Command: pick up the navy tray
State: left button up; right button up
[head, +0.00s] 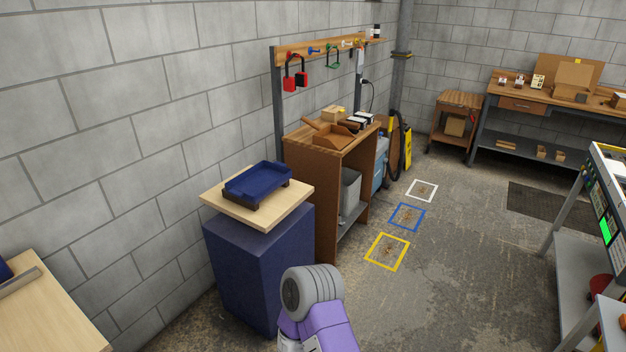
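The navy tray (260,180) is a shallow rectangular tray with raised sides. It sits level on dark supports on a light wooden top (222,205), which lies on a dark blue block-like stand (262,270) against the left wall. The tray looks empty. Part of my arm, purple and grey, shows at the bottom middle, in front of the stand and apart from the tray. Neither of my grippers is in view, and nothing touches the tray except what it rests on.
A wooden cabinet (308,205) stands just behind the stand, with a brown dustpan-like tray on top. Red padlocks (296,76) hang above. Another light tabletop (50,315) is at lower left. Floor with yellow (372,262), blue and white marked squares is open to the right.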

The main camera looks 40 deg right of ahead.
aim_at(252, 185)
jog(key=z, duration=0.5)
jog(key=k, duration=0.6)
jog(key=z, duration=0.35)
jog(key=i, duration=0.9)
jog(key=z, duration=0.45)
jog(key=i, duration=1.05)
jog(key=u, duration=0.7)
